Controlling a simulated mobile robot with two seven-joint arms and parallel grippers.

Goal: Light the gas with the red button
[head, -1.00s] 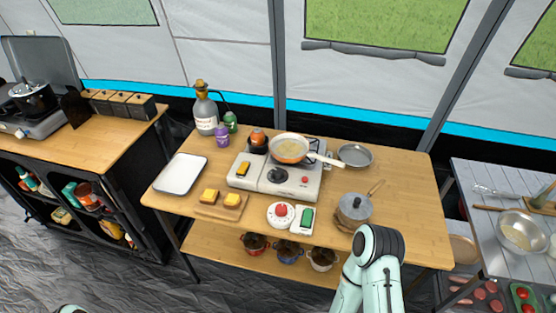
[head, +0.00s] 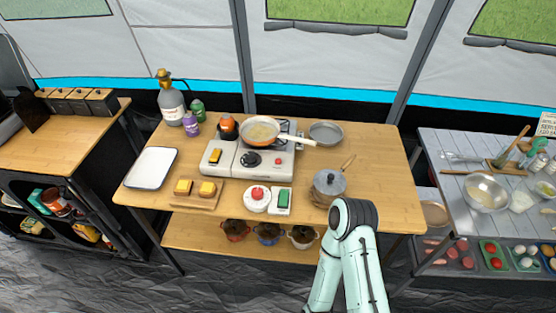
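The white gas stove (head: 233,169) stands on the wooden table with a black knob (head: 250,159) on its front. A small red button (head: 278,161) sits to the right of the knob. A frying pan (head: 260,131) with yellowish contents rests on the burner, its pale handle pointing right. An orange canister (head: 228,127) is at the stove's left end. No flame can be made out under the pan. One of my arms shows at the bottom right of centre, in front of the table. Neither gripper is in view.
A white round timer (head: 249,202) with a red top and a green-and-white device (head: 283,201) lie in front of the stove. A lidded pot (head: 329,190) stands at right, a grey pan (head: 326,133) behind it. A bread board (head: 190,202) and white tray (head: 151,168) are at left.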

